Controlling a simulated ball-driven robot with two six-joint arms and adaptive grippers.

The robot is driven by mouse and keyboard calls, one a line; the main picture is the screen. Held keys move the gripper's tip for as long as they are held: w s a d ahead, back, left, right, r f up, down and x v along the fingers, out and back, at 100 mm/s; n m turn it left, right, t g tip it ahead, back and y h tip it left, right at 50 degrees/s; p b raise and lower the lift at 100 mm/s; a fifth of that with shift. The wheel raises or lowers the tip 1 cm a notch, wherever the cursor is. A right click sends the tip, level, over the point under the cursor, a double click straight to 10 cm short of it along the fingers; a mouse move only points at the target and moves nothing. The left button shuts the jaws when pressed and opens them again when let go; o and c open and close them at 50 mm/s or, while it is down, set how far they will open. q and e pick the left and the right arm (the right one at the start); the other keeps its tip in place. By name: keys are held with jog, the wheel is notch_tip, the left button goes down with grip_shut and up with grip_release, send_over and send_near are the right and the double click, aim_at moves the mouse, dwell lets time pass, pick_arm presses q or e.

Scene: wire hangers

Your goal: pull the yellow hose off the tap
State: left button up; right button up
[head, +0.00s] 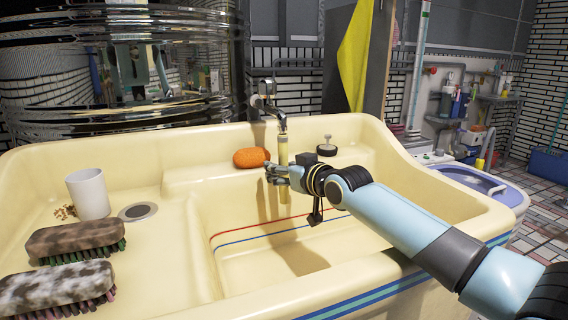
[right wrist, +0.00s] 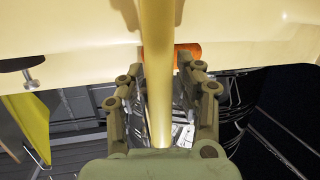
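The yellow hose (head: 283,152) hangs upright from the spout of the metal tap (head: 270,105) over the sink basin. My right gripper (head: 271,174) reaches in from the right at the hose, below the spout, and hides part of it. In the right wrist view the hose (right wrist: 157,60) runs between the two fingers of the right gripper (right wrist: 161,95), with a visible gap on each side. The fingers are spread. My left gripper is in neither view.
An orange sponge (head: 251,158) lies on the ledge just left of the hose. A black plug (head: 327,147) lies right of it. A white cup (head: 88,194) and two brushes (head: 75,238) (head: 58,287) stand on the left. The basin (head: 235,268) looks empty.

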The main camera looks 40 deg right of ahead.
notch_tip(320, 180, down, 4)
jog(key=s+a+r, duration=0.1)
jog(key=s+a, duration=0.1)
pick_arm(q)
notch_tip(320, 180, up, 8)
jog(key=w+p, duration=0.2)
jog(key=p, duration=0.6)
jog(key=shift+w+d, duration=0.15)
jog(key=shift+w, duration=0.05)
pick_arm(e)
jog(key=s+d+r, duration=0.2)
jog(key=s+r, duration=0.4)
jog(key=s, duration=0.6)
jog(key=shift+s, duration=0.35)
pick_arm(q)
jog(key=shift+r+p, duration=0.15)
jog(key=shift+p, duration=0.15)
